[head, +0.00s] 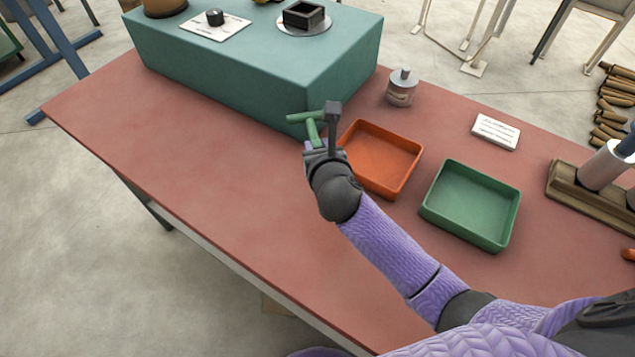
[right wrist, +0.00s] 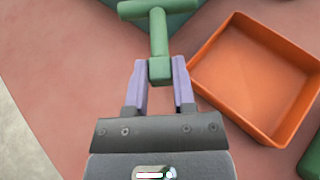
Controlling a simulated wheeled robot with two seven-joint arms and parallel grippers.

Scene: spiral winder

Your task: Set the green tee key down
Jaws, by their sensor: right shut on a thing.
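The green tee key (head: 308,119) is held in my right gripper (head: 322,140), over the red table near the front right corner of the teal machine. In the right wrist view the tee key (right wrist: 158,35) stands out between the two purple fingers of the right gripper (right wrist: 160,82), its crossbar at the far end. The fingers are shut on the end of its stem. The exact height above the table is hard to tell. My left gripper is not in view.
An orange tray (head: 408,183) lies just right of the gripper, and a green tray (head: 436,209) beyond it. A metal cylinder (head: 401,88) and a white label block (head: 495,131) stand behind them. The teal machine (head: 250,75) fills the back. The table's left part (head: 150,140) is clear.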

